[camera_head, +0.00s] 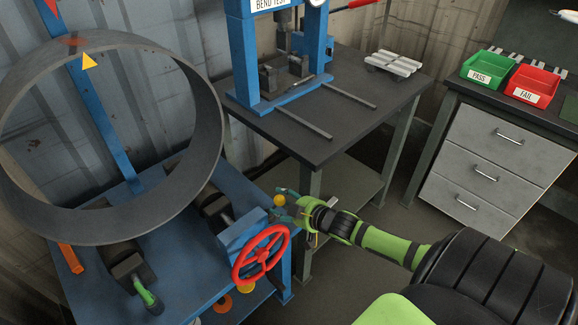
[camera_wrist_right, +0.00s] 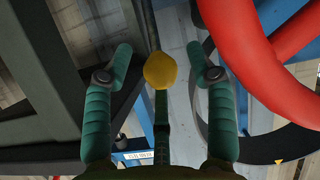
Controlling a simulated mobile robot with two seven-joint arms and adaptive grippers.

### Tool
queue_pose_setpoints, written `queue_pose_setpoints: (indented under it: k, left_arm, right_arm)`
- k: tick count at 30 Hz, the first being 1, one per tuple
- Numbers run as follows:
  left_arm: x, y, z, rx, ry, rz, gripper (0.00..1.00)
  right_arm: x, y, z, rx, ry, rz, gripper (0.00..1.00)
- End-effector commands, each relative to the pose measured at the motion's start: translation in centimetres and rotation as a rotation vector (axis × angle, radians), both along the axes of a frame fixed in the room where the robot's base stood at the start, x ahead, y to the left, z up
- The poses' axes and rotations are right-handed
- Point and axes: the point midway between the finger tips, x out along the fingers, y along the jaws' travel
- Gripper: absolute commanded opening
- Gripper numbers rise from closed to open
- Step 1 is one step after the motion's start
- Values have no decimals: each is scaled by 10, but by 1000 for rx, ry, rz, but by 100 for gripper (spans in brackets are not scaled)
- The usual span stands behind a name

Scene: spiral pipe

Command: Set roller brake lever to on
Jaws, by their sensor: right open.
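A lever with a yellow knob (camera_head: 279,201) stands at the right end of the blue roller stand, beside the red handwheel; I take it as the brake lever. In the right wrist view, the yellow knob (camera_wrist_right: 160,70) sits on a dark stem between the fingers. My right gripper (camera_head: 287,206) is open at the lever, its green fingers (camera_wrist_right: 160,58) on either side of the knob with gaps on both sides. No on or off marking is readable. My left gripper is not in view.
A red handwheel (camera_head: 260,255) is close to my right gripper; it also shows large in the wrist view (camera_wrist_right: 262,75). A big grey ring (camera_head: 208,125) stands on the rollers. A green-handled part (camera_head: 148,298) is at front left. A dark press table (camera_head: 322,146) stands behind.

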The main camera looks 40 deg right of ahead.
Motion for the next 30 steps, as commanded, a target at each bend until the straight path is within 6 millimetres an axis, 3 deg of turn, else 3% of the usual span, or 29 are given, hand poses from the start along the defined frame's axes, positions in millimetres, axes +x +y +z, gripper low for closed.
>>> queue_pose_setpoints:
  k: [5,21,30]
  left_arm:
    - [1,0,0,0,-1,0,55]
    - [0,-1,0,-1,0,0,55]
    - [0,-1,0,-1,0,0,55]
  right_arm:
    - [-13,-1,5,0,1,1,57]
    - [-95,-9,39,1,5,0,57]
    - [-110,-10,46,0,4,0,57]
